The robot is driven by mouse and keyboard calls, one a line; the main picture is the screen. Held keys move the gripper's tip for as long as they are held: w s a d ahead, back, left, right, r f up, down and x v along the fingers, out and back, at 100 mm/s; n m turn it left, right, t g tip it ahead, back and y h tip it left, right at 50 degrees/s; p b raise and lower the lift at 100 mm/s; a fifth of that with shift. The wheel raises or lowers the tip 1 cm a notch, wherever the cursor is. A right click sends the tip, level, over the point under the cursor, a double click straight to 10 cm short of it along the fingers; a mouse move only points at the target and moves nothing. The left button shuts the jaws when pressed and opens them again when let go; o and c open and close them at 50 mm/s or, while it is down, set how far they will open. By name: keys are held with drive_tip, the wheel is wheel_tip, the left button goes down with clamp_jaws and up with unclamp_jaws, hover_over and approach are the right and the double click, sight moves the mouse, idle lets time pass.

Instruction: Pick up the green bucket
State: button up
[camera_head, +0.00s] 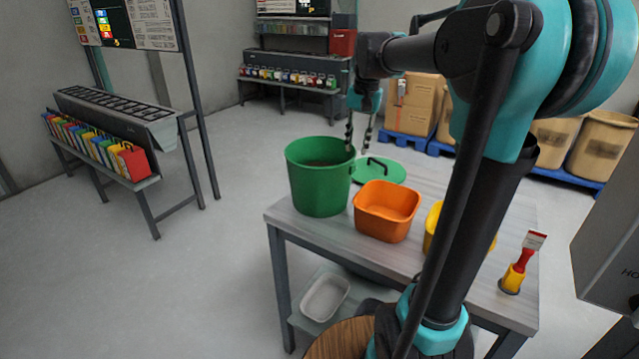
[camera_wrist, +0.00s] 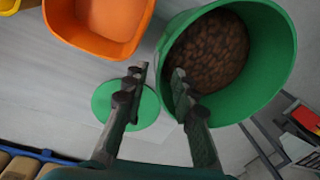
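The green bucket (camera_head: 317,178) stands upright on the left end of the grey table. In the wrist view the bucket (camera_wrist: 262,98) shows its open top, with brown lumpy contents inside. A round green lid (camera_head: 388,171) with a dark handle lies flat beside it. My gripper (camera_head: 359,152) is open above the table at the bucket's right rim. In the wrist view my gripper (camera_wrist: 160,76) has its two fingers apart, one over or near the bucket's rim and one outside it. Whether a finger touches the rim I cannot tell.
An orange tub (camera_head: 386,212) sits close in front of the bucket, with a yellow tub (camera_head: 432,228) right of it, partly behind my arm. A red and yellow brush (camera_head: 520,266) stands at the table's right. A white tray (camera_head: 325,297) lies on the lower shelf. Floor to the left is clear.

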sight(350, 178)
drive_tip(key=shift+w+a+f, duration=0.1)
drive_tip(key=shift+a+f, duration=0.1)
drive_tip(key=shift+f, duration=1.75)
drive_tip(key=shift+a+f, duration=0.25)
drive_tip(key=shift+f, duration=1.75)
drive_tip(key=shift+w+a+f, duration=0.1)
drive_tip(key=shift+a+f, duration=0.1)
drive_tip(key=shift+f, duration=1.75)
clamp_jaws()
drive_tip(key=shift+r, duration=0.1)
